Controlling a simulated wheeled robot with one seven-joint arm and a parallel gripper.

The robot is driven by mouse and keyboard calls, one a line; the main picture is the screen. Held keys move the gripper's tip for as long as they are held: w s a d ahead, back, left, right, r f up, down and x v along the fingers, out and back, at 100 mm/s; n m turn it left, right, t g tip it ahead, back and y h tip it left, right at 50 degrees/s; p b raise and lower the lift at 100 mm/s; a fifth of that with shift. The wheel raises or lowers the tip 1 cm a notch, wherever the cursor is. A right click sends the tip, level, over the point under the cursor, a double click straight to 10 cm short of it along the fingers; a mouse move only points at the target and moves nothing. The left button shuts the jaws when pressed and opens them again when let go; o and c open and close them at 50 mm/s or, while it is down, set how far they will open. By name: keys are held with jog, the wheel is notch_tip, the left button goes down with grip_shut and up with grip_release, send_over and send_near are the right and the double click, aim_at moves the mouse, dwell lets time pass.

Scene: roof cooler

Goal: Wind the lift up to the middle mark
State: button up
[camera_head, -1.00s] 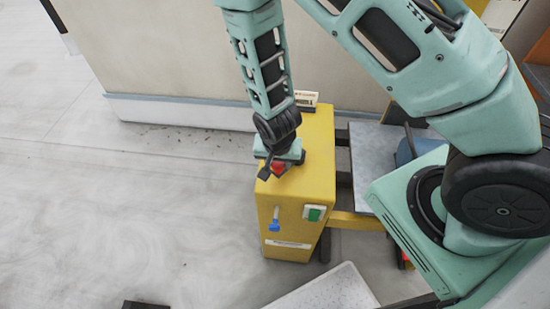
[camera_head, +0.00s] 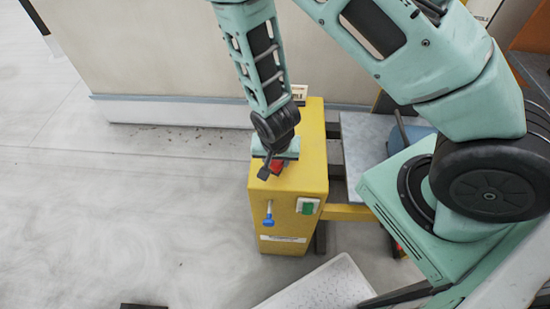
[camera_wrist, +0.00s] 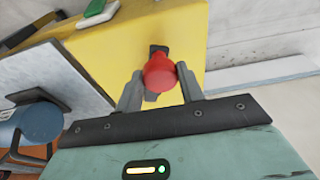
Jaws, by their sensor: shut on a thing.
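The lift's yellow housing (camera_head: 305,165) stands upright on the floor, in the middle of the head view. My gripper (camera_head: 271,167) points down at its top and is shut on a red knob (camera_head: 278,168). In the wrist view the red knob (camera_wrist: 158,74) sits between my two grey fingers, with a small dark part behind it. The grey lift platform (camera_head: 366,155) is right of the housing, and a blue object (camera_head: 413,135) is on or above it. I cannot make out the middle mark.
A green button (camera_head: 308,207) and a blue-tipped lever (camera_head: 268,220) are on the housing's front. A small sign (camera_head: 299,93) stands at its back. A pale wall (camera_head: 170,50) runs behind. A white speckled panel (camera_head: 325,285) is in front. The floor at left is clear.

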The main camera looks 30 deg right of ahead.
jog(key=shift+s+d+f, duration=0.1)
jog(key=shift+s+d, duration=0.7)
jog(key=shift+s, duration=0.3)
jog(key=shift+d, duration=0.1)
jog(key=shift+s+d+b, duration=0.25)
jog(key=shift+b, duration=0.15)
jog(key=shift+s+d, duration=0.35)
jog(key=shift+d, duration=0.2)
jog(key=shift+s+d, duration=0.45)
jog(key=shift+d, duration=0.35)
jog(key=shift+d, duration=0.1)
